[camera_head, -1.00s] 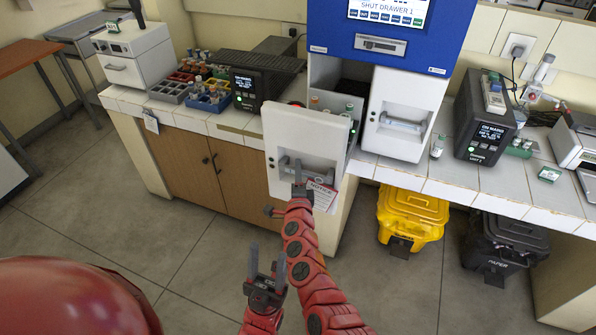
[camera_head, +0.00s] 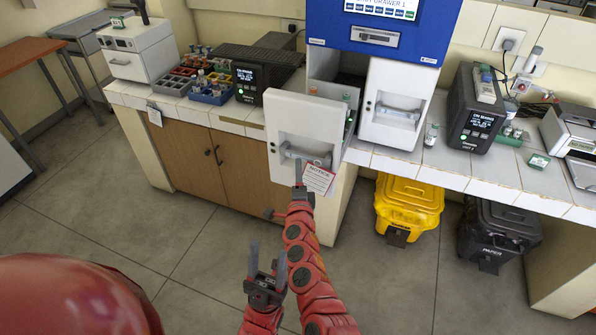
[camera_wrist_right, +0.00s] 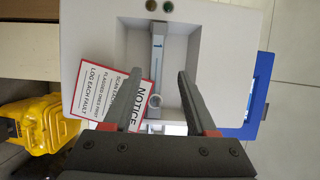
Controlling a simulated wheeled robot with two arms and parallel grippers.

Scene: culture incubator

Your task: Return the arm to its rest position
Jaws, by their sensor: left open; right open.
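My right gripper (camera_head: 298,177) is open and empty in front of the open white drawer (camera_head: 301,122) of the blue and white incubator (camera_head: 390,35). In the right wrist view my right gripper (camera_wrist_right: 169,85) points at the recessed drawer handle (camera_wrist_right: 157,58); its jaws are apart with the lower end of the handle bar between them in the picture. I cannot tell the gap in depth. My left gripper (camera_head: 267,267) is lower, open and empty, over the floor.
A notice card (camera_head: 318,178) hangs on the drawer front, close beside my right gripper. A yellow bin (camera_head: 408,203) and a black bin (camera_head: 499,228) stand under the counter to the right. A tube rack (camera_head: 209,95) sits on the left counter. The floor at left is clear.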

